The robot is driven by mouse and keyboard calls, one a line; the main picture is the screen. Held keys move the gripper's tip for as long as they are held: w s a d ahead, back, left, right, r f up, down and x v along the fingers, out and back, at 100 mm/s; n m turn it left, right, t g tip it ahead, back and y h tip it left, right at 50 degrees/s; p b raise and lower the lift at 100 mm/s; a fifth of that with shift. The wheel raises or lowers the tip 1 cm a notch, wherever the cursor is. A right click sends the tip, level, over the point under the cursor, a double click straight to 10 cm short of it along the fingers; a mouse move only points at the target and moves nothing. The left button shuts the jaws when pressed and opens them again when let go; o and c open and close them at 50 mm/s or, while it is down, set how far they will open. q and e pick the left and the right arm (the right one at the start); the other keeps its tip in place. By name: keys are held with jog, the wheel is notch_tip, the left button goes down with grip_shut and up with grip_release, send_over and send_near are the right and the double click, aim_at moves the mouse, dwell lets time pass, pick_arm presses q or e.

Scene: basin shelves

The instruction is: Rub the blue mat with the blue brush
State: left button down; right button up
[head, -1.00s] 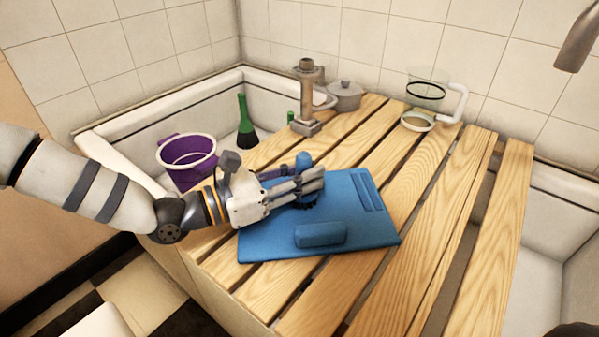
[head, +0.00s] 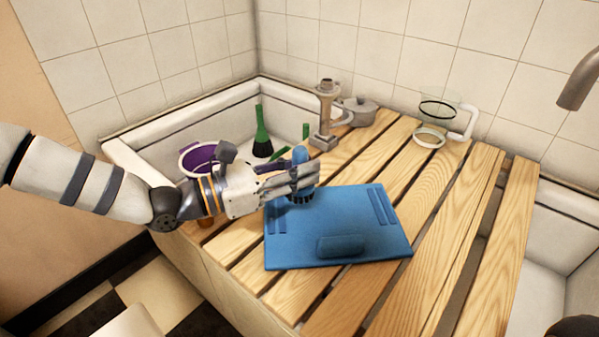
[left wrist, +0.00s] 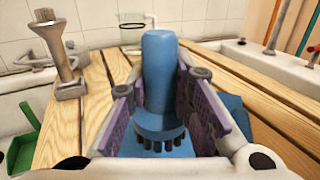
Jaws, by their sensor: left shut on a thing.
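The blue mat (head: 340,218) lies flat on the wooden slats, with raised strips and a raised blue block on its near part. My left gripper (head: 312,178) is shut around the blue brush (head: 299,155), which stands roughly upright with its dark bristles down. The brush is at the mat's back left part; I cannot tell for sure whether the bristles touch it. In the left wrist view the brush (left wrist: 158,75) sits between the two finger pads, with blue mat (left wrist: 243,120) beside it. My right gripper is not in view.
A grey metal stand (head: 326,115), a lidded grey pot (head: 360,112) and a glass holder with a white handle (head: 435,118) are at the back of the slats. A purple bucket (head: 195,158) and a green brush (head: 262,133) are in the left basin. The right slats are clear.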

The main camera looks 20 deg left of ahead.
pick_arm(q)
jog(key=shift+r+p, duration=0.8)
jog(key=shift+r, duration=0.6)
